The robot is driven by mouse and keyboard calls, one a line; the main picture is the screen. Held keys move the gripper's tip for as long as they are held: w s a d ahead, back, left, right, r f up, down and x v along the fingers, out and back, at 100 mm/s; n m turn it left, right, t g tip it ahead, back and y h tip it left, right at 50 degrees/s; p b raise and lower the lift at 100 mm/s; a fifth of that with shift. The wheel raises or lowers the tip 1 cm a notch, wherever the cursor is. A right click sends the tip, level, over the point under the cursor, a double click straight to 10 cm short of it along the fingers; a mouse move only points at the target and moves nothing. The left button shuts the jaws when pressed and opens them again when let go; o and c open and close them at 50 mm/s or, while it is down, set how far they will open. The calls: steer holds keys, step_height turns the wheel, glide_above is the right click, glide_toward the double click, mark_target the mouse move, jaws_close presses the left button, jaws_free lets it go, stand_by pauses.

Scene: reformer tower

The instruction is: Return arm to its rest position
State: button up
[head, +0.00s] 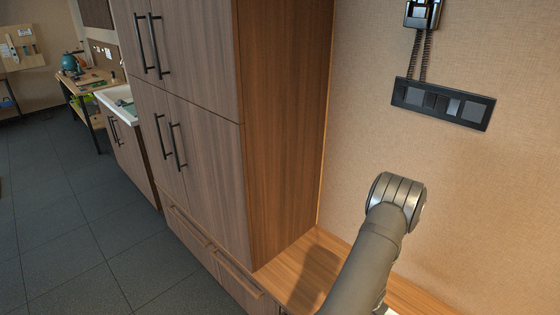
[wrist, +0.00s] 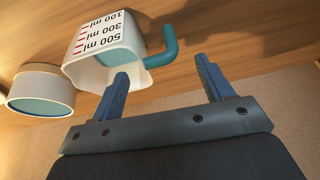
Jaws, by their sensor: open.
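My gripper (wrist: 163,82) shows in the wrist view with its two blue fingers spread apart. Nothing is between the fingertips. A white measuring jug (wrist: 104,50) with printed ml marks and a teal handle (wrist: 168,46) is just beyond the left finger, which overlaps it in the picture; I cannot tell whether they touch. In the head view my grey arm rises from the bottom edge, in front of the beige wall, and the gripper is out of sight there.
A white round container (wrist: 42,92) with a teal band is left of the jug. A black switch panel (head: 442,103) is on the wall. Floor at the left is clear.

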steer(key=v, duration=0.6)
steer(key=x, duration=1.2)
steer(key=shift+d, duration=0.1)
step_height(320, 180, up, 4)
steer(key=s+d+r, duration=0.5)
steer(key=s+r, duration=0.2)
steer(key=s, duration=0.4)
steer(key=w+a+r+n, duration=0.1)
steer(key=w+a+r, duration=0.1)
steer(key=w+a, duration=0.2)
steer(key=w+a+r+n, duration=0.2)
steer(key=w+a+r, duration=0.1)
steer(key=a, duration=0.5)
steer(key=w+a+r+n+y, duration=0.1)
steer(key=w+a+r, duration=0.2)
steer(key=w+a, duration=0.2)
steer(key=shift+w+a+r+n+t, duration=0.2)
steer(key=shift+a+n+t, duration=0.15)
steer(key=shift+a, duration=0.6)
